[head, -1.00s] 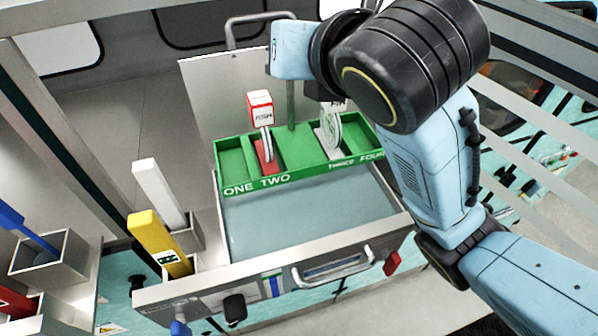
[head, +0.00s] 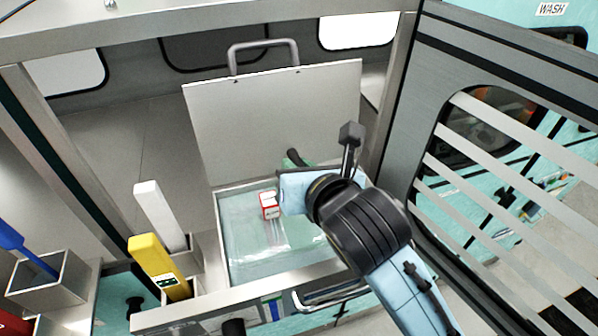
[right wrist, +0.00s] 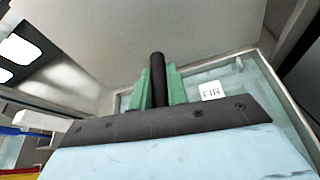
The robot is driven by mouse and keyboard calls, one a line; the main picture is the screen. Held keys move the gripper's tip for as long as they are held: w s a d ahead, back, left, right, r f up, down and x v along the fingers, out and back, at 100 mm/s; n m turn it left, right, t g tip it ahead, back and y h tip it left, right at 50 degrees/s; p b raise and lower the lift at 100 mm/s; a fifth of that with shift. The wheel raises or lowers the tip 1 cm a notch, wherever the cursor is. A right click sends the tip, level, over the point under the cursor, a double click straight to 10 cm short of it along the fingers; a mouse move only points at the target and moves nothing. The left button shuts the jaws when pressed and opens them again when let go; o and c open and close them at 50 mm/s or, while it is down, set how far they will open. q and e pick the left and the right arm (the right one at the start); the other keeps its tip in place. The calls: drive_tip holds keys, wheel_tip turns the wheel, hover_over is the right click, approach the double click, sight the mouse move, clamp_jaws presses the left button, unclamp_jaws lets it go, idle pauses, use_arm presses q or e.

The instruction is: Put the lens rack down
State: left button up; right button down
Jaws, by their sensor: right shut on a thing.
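The lens rack is mostly hidden. It sits low in the tank (head: 225,245), with its green body not clear through the pale liquid. A red-and-white tagged lens holder (head: 269,205) stands up out of the liquid. My right gripper (head: 298,160) is over the tank's far right part. In the right wrist view, its green fingers (right wrist: 157,88) are shut around a dark upright post (right wrist: 157,70), which looks like the rack's handle. A white tag marked FIR (right wrist: 210,91) shows just right of the fingers. My left gripper is not in view.
A raised steel lid (head: 275,125) stands behind the tank. Yellow (head: 158,265) and white (head: 160,215) handles stand in holders at the left, with a blue handle (head: 25,245) further left. A striped glass door (head: 500,180) stands close on the right.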

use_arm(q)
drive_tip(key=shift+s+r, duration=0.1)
use_arm(e)
drive_tip(key=shift+f, duration=0.8)
drive_tip(key=c, duration=1.4)
unclamp_jaws()
drive_tip(key=shift+f, duration=0.1)
drive_tip(key=shift+o, duration=0.2)
